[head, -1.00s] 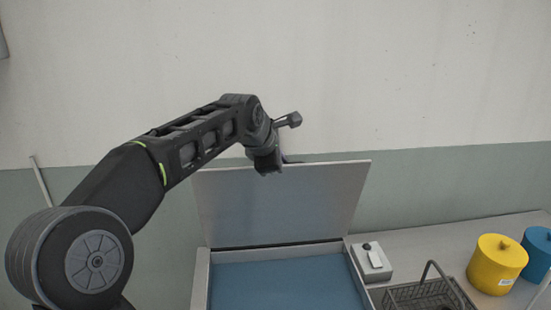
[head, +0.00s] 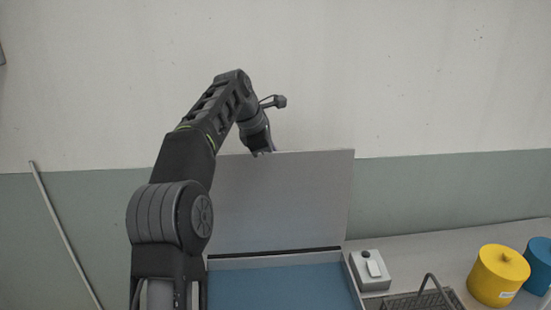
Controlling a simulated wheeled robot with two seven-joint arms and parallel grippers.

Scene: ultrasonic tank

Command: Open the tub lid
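The tub lid (head: 290,205) stands raised, close to upright, at the back of the tub (head: 354,283). Blue liquid or a blue inner surface (head: 285,288) shows inside the tub's open top. My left gripper (head: 262,151) is at the lid's top edge, left of its middle, pointing down. Its fingers are small and partly hidden, so I cannot tell whether they are open or shut or touch the lid. My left arm covers the lid's left side and the tub's left wall. My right gripper is not in view.
Right of the tub, a small control box (head: 371,269) sits on the counter (head: 438,252). A wire basket (head: 425,299), a yellow lidded pot (head: 497,276) and a blue pot (head: 538,264) stand farther right. A thin pole (head: 66,237) leans at the left wall.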

